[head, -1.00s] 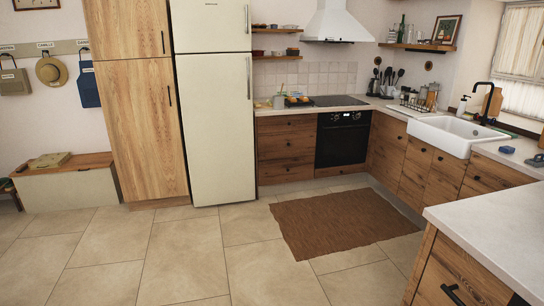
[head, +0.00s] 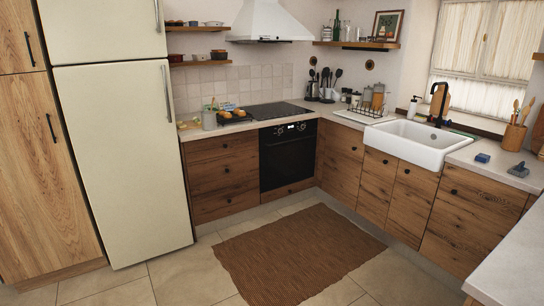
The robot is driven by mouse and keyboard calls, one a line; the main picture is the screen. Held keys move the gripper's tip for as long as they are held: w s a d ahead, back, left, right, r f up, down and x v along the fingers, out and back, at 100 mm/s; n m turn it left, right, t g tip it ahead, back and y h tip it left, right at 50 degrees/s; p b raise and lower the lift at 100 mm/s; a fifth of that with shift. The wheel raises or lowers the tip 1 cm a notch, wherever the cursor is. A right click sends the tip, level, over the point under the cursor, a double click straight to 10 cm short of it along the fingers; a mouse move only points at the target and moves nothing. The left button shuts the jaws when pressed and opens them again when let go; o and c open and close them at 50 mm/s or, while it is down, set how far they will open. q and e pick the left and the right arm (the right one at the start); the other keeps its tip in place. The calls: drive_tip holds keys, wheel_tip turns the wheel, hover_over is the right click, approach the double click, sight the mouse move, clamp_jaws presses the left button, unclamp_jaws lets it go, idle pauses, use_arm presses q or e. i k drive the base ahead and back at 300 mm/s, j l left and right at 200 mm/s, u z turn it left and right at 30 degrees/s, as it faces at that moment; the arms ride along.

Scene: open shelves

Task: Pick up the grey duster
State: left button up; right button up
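A small dark grey object (head: 518,169) lies on the right-hand counter, to the right of the sink. It may be the grey duster, but it is too small to tell for sure. A small blue object (head: 482,158) lies just left of it on the same counter. Neither of my grippers is in the head view.
A white sink (head: 418,143) is set in the counter, left of the small objects. A utensil pot (head: 514,137) stands behind them. A near counter (head: 515,265) fills the lower right corner. A brown rug (head: 297,254) lies on open floor, with a fridge (head: 122,165) at left.

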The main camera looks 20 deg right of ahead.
sight(519, 170)
drive_tip(key=i+l+z, duration=0.2)
drive_tip(key=i+z, duration=0.15)
drive_tip(key=i, duration=0.35)
drive_tip(key=i+z, duration=0.4)
drive_tip(key=i, duration=0.3)
drive_tip(key=i+j+z, duration=0.35)
drive_tip(key=i, duration=0.35)
drive_tip(key=i+l, duration=0.05)
